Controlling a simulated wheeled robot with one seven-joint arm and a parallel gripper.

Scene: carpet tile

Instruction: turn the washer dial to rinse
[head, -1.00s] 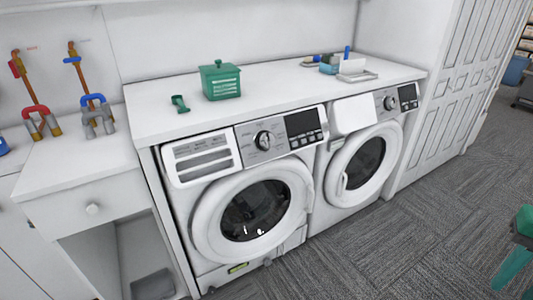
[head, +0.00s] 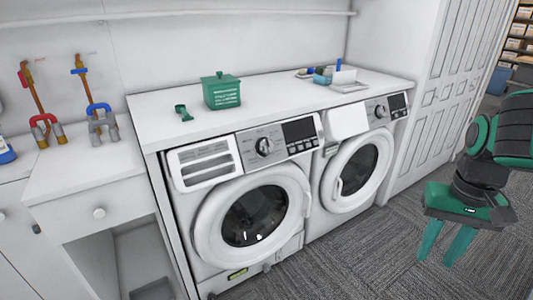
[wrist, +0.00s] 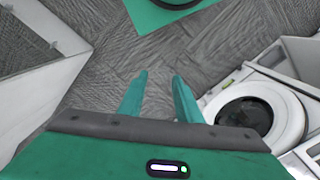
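Two white front-loading machines stand side by side under a white counter. The nearer machine (head: 250,210) has a silver panel with a round dial (head: 264,146) left of a dark display (head: 299,130). The other machine (head: 356,168) has a similar dial (head: 381,111). I cannot read the dial marks or tell which machine is the washer. My green gripper (head: 446,254) hangs fingers down over the carpet, right of both machines and apart from them. In the wrist view its two fingers (wrist: 158,80) are apart with nothing between them.
On the counter (head: 280,87) are a green lidded box (head: 221,91), a small green scoop (head: 184,113) and several small items at the far end. Pipes with red and blue valves (head: 90,100) rise at left. White folding doors (head: 440,90) stand at right. The carpet (head: 345,255) in front is clear.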

